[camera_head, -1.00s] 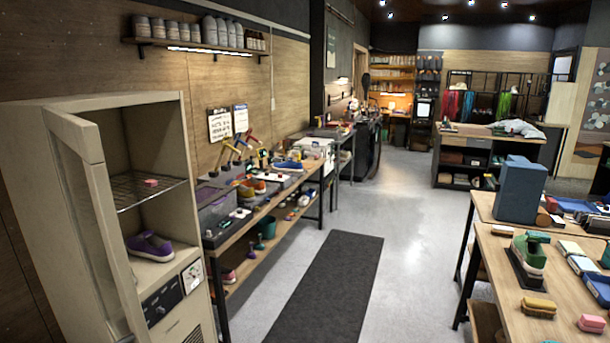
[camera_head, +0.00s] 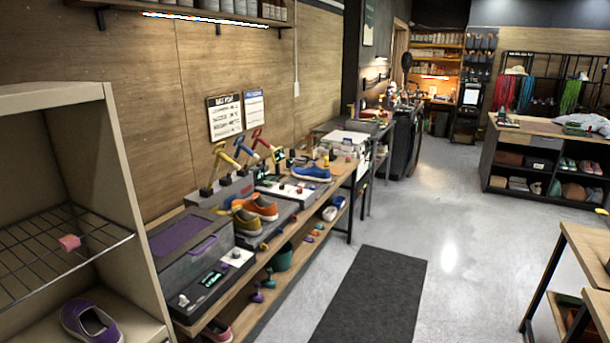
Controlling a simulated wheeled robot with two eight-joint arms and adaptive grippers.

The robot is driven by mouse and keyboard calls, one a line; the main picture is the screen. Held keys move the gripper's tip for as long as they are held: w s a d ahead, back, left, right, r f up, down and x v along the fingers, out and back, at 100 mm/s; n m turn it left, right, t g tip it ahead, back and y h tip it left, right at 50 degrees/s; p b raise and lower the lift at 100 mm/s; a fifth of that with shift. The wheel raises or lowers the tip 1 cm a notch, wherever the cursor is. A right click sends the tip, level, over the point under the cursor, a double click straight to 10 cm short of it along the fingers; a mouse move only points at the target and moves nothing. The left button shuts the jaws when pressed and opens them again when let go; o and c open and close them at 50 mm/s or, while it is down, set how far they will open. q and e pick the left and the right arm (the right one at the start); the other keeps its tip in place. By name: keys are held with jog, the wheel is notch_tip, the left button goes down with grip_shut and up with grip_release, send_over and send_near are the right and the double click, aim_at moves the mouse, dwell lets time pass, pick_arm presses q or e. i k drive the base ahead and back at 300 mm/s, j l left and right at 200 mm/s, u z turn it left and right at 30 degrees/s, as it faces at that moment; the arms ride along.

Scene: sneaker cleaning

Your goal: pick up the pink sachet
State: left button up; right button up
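A small pink item (camera_head: 70,243), which looks like the pink sachet, lies on the wire rack (camera_head: 40,262) inside the open beige cabinet (camera_head: 130,180) at the left of the head view. It is small, so its exact shape is hard to tell. A purple sneaker (camera_head: 90,322) sits on the cabinet floor below the rack, partly cut off by the bottom edge. Neither of my grippers shows in this view.
Right of the cabinet, a long workbench (camera_head: 250,320) carries a grey case with a purple panel (camera_head: 190,238), sneakers and tools. A dark mat (camera_head: 370,300) lies on the open grey floor. A wooden table (camera_head: 590,250) stands at the right edge.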

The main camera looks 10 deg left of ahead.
aim_at(70, 242)
jog(key=i+l+u, duration=0.15)
jog(key=i, duration=0.6)
jog(key=i+l+u, duration=0.15)
jog(key=i, duration=0.65)
jog(key=u, duration=2.45)
jog(key=j+z, duration=0.45)
jog(key=j, duration=0.3)
jog(key=j+z, duration=0.4)
jog(key=j, duration=0.35)
